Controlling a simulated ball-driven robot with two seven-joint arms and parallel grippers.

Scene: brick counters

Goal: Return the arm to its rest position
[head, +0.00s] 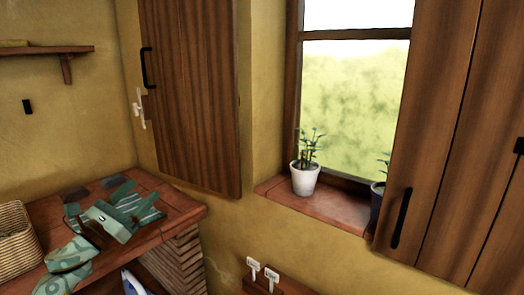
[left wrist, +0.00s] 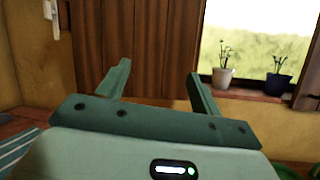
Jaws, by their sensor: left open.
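My left arm comes in from the lower left of the head view, pale green with patterned links. Its gripper (head: 140,200) is over the brick counter (head: 185,209). In the left wrist view the two dark green fingers of this gripper (left wrist: 158,74) stand well apart, with nothing between them. The gripper holds nothing. My right gripper is in neither view.
A wicker basket (head: 14,240) stands at the counter's left. A wooden shutter (head: 190,95) hangs behind the counter. A white potted plant (head: 305,180) and a dark pot (head: 377,200) stand on the window sill (head: 330,212). An iron (head: 133,284) shows below.

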